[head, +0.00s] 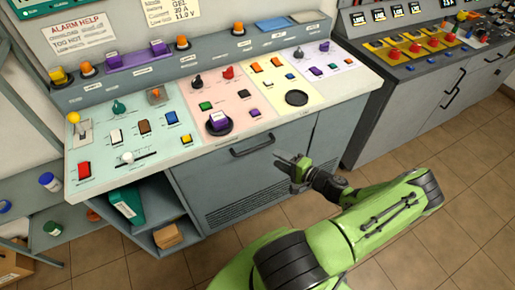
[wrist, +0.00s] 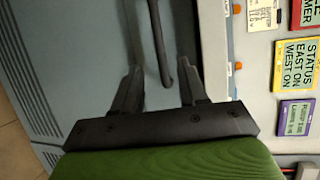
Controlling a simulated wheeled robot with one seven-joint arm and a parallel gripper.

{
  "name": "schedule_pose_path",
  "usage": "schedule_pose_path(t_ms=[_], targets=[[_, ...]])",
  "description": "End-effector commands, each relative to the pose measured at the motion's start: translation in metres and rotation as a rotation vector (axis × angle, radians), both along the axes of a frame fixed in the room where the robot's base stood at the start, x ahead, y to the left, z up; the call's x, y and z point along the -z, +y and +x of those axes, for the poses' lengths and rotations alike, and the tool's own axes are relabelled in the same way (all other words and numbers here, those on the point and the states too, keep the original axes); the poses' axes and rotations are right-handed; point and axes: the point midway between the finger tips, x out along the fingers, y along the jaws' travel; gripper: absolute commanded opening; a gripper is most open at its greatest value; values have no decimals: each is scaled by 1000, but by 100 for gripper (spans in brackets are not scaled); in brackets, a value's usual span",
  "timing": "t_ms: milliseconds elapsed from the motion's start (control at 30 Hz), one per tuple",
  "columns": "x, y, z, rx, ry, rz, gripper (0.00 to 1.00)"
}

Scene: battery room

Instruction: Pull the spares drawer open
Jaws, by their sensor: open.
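A grey drawer front (head: 225,172) with a dark bar handle (head: 252,146) sits under the console top, above vent slats. It looks flush with the cabinet; I see no label naming it as the spares drawer. My gripper (head: 283,157) is in front of the cabinet, near the handle's right end. In the wrist view my gripper (wrist: 160,78) is open and empty. The dark handle (wrist: 158,40) runs down the picture and its end appears between the two fingers. I cannot tell how far it stands from the fingertips.
The console top (head: 130,115) carries buttons, levers and knobs. An open shelf with a green box (head: 127,203) is at lower left. A second console (head: 400,110) stands to the right. Tiled floor (head: 450,190) is open in front. The wrist view shows a status card (wrist: 297,65) at right.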

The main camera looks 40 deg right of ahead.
Motion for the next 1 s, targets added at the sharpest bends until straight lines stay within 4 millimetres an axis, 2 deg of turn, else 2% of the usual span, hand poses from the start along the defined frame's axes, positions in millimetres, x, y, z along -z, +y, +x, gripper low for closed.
schedule_pose_path(t_ms=[200,333,500,733,1000], targets=[[11,7,54,-4,-1,1,42],[16,10,78,-3,1,0,42],[19,11,92,-1,2,0,42],[18,11,93,-1,2,0,42],[18,11,93,-1,2,0,1]])
